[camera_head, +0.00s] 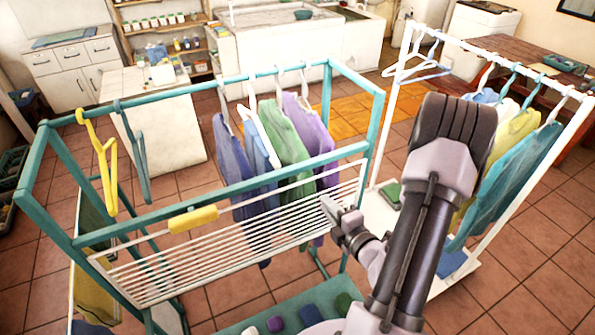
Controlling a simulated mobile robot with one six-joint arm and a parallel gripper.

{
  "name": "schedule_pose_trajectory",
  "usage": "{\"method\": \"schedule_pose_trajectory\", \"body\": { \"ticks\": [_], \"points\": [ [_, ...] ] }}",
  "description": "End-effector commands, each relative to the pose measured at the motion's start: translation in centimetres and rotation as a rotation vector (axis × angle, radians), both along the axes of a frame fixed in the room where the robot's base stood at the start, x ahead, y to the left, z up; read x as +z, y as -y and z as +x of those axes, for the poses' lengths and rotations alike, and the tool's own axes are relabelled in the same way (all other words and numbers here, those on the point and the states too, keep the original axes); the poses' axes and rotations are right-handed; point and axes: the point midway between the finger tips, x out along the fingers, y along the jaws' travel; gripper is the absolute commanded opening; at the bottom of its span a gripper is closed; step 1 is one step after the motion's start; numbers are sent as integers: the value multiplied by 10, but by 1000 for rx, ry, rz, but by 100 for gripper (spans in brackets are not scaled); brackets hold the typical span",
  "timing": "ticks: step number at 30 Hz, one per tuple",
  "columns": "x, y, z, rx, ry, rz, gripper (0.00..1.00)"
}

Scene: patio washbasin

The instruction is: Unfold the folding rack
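The folding rack (215,252) is a white slatted panel on the near side of a teal frame. It sits below the frame's front top bar (240,185) and appears tilted; its exact angle is hard to tell. A yellow grip piece (193,219) sits on its upper long edge, left of the middle. My gripper (328,207) is at the right end of the rack, in front of or touching the slats. Whether it touches them is unclear. Its fingers are small and seen from behind, so their opening does not show clearly.
Shirts (290,135) hang inside the teal frame, with empty yellow (102,155) and teal (136,150) hangers at left. A lower shelf (290,312) holds rolled cloths. A white clothes rail (500,75) with more garments stands close at right. Tiled floor (545,235) is open at lower right.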

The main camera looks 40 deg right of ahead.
Motion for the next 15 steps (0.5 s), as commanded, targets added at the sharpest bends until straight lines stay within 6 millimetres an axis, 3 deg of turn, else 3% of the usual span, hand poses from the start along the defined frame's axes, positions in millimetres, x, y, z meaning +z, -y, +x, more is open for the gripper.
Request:
{"method": "schedule_pose_trajectory", "body": {
  "ticks": [1, 10, 15],
  "points": [
    [-13, 1, 4, 7, 2, -9, 18],
    [-19, 2, 25, 3, 5, -9, 18],
    [-19, 13, 74, 8, 1, -5, 18]
  ]
}}
